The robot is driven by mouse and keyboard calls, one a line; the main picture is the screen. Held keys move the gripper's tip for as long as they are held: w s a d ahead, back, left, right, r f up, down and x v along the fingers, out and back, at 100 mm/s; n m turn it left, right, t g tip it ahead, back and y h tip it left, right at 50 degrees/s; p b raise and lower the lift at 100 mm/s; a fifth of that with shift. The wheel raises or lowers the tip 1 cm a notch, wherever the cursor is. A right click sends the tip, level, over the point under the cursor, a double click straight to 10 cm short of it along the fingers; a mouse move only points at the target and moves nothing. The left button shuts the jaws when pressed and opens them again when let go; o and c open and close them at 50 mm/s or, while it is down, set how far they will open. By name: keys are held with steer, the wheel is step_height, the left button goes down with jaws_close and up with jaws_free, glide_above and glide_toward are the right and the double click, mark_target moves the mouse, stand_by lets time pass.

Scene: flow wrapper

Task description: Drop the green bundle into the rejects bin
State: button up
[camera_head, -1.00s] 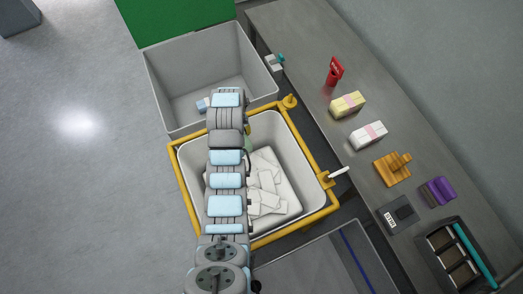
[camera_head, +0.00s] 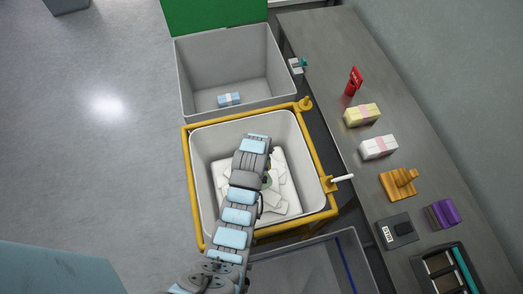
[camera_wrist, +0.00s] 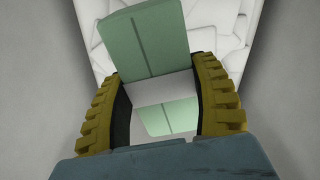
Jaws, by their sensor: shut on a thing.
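My gripper (camera_wrist: 166,105) is shut on the green bundle (camera_wrist: 151,42), its yellow ridged fingers on either side of the bundle's white band. The bundle's green end sticks out past the fingers. In the head view only a sliver of green (camera_head: 268,183) shows beside my wrist, above the white tub (camera_head: 200,160) in a yellow frame. White slips fill the wrist view behind the bundle. A grey bin (camera_head: 190,75) stands beyond the tub, with a blue-and-white bundle (camera_head: 229,99) inside. No label shows which container is the rejects bin.
A grey bin (camera_head: 310,270) lies nearer. Open floor is at left.

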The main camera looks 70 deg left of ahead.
steer(key=shift+f+b, duration=1.6)
steer(key=shift+f, duration=1.3)
steer(key=o, duration=1.2)
steer(key=shift+r, duration=0.15)
steer(key=shift+r, duration=3.65)
